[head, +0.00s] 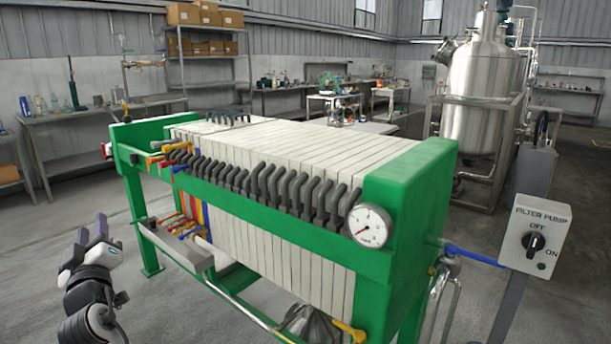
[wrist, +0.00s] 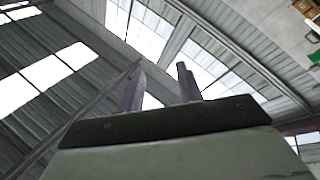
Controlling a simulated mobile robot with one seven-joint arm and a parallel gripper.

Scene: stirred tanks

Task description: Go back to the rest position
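My gripper (head: 87,236) is at the lower left of the head view, to the left of the green filter press and apart from it. Its fingers point upward. In the wrist view, the two fingers of my gripper (wrist: 160,86) stand apart with nothing between them.
The green filter press (head: 408,205) with white plates fills the middle. A filter pump switch box (head: 536,237) stands at the right, showing OFF and ON. A steel tank (head: 483,85) is behind. A bench (head: 75,122) stands at the back left. Grey floor around my gripper is clear.

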